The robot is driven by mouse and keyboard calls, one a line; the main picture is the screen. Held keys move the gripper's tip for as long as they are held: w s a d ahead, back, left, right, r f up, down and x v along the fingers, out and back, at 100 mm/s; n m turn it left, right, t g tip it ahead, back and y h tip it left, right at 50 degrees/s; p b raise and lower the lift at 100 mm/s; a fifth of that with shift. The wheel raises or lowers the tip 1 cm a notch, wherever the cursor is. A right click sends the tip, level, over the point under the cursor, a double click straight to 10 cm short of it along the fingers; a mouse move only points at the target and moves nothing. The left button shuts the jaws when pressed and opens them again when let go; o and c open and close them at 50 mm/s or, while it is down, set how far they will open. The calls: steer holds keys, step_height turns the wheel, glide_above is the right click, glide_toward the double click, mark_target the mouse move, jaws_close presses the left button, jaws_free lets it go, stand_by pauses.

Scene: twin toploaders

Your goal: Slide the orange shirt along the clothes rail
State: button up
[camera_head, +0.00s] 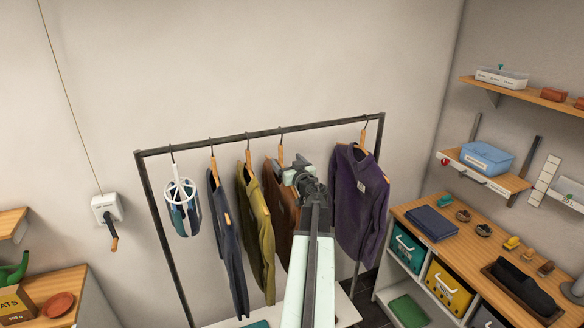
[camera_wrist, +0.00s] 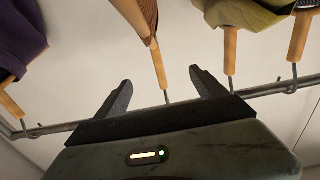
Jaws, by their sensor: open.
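The orange shirt (camera_head: 283,225), brownish orange, hangs from the clothes rail (camera_head: 230,137) on a wooden hanger (camera_head: 281,154). My gripper (camera_head: 292,172) is in front of it and hides part of its upper right side. In the wrist view, the open fingers (camera_wrist: 160,79) point toward the shirt (camera_wrist: 136,14). The wooden hanger end and hook (camera_wrist: 160,72) show between the two fingers, with a gap on both sides. The rail (camera_wrist: 272,88) runs across behind the fingers. I cannot tell how far the hanger lies from the fingers in depth.
An olive shirt (camera_head: 257,220) and a dark blue one (camera_head: 228,240) hang left of the orange shirt. A round white hanging organizer (camera_head: 181,197) is farther left. A purple shirt (camera_head: 357,195) hangs at the right end. Bare rail lies between orange and purple hangers.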

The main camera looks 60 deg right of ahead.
mark_target(282, 155)
steer(key=x, duration=0.7)
steer(key=shift+d, duration=0.1)
jaws_close()
